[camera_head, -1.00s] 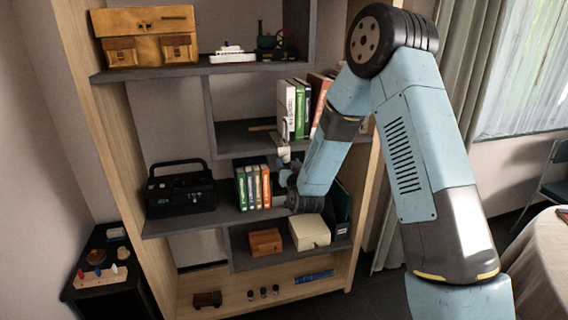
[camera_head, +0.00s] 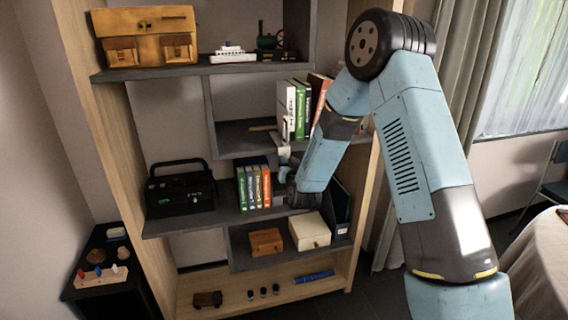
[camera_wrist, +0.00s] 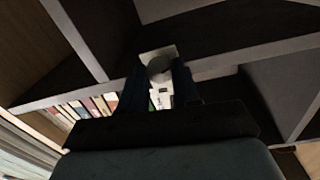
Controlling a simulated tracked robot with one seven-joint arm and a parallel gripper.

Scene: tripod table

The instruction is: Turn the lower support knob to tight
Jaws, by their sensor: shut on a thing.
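The support knob (camera_wrist: 160,68) is a round grey knob on a pale square plate (camera_wrist: 155,52), under a shelf edge in the wrist view. My gripper (camera_wrist: 158,82) has its two dark fingers on either side of the knob and is shut on it. In the head view, my gripper (camera_head: 284,164) is at the middle of the shelf unit, just below a small pale bracket (camera_head: 283,150). The knob itself is too small to make out there, and any tight mark cannot be read.
Upright books (camera_head: 254,188) stand close to the left of my gripper, and more books (camera_head: 300,108) stand on the shelf above. A cream box (camera_head: 309,231) and a brown box (camera_head: 265,241) sit below.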

